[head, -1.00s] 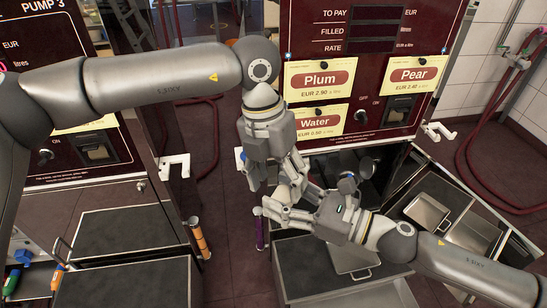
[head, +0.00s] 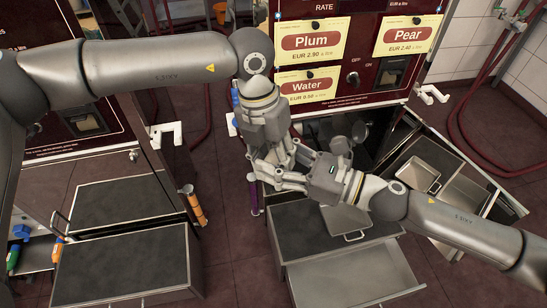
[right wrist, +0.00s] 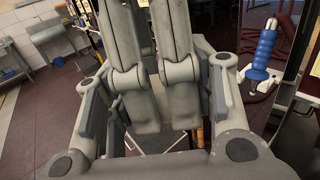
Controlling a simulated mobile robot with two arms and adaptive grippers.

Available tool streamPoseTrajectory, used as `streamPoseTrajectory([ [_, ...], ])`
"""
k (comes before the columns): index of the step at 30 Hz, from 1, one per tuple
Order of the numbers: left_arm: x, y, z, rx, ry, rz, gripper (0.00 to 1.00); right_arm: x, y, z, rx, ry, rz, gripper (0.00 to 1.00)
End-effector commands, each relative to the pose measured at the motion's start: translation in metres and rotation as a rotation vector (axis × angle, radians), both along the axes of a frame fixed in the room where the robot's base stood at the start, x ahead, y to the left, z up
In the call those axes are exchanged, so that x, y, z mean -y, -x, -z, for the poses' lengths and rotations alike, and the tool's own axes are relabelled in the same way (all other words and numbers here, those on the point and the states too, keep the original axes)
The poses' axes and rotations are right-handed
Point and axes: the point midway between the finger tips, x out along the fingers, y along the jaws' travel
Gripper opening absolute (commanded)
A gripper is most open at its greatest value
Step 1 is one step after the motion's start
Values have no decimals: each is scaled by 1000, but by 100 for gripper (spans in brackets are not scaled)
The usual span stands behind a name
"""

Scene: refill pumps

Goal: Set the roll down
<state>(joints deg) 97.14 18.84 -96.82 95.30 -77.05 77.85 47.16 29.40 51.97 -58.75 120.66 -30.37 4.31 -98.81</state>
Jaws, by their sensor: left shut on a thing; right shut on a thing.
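The roll is not clearly visible in either view; the grippers may be hiding it. In the head view my left gripper (head: 272,168) points down in front of the right pump. My right gripper (head: 268,180) reaches in from the right, and the fingers of the two overlap closely. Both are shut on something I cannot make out. In the right wrist view the grey fingers (right wrist: 160,90) fill the middle and hide what lies between them.
A flat metal tray (head: 345,221) lies on the dark cabinet top, above an open, empty-looking drawer (head: 350,278). Another metal tray (head: 415,176) sits at the right. A blue-gripped nozzle (right wrist: 265,48) is nearby.

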Motion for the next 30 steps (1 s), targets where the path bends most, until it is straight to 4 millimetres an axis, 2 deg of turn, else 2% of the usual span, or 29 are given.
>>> streamPoseTrajectory([
  [2, 1, 1, -1, -1, 4, 4, 18, 0, 0, 0, 0, -1, -1, 26],
  [3, 2, 1, -1, -1, 4, 4, 16, 0, 0, 0, 0, -1, -1, 53],
  [9, 1, 1, -1, -1, 4, 4, 15, 0, 0, 0, 0, -1, -1, 75],
  [20, 1, 1, -1, -1, 3, 3, 15, 1, 1, 0, 0, -1, 0, 75],
  [30, 1, 1, -1, -1, 3, 3, 15, 29, 15, 1, -4, 1, 1, 75],
])
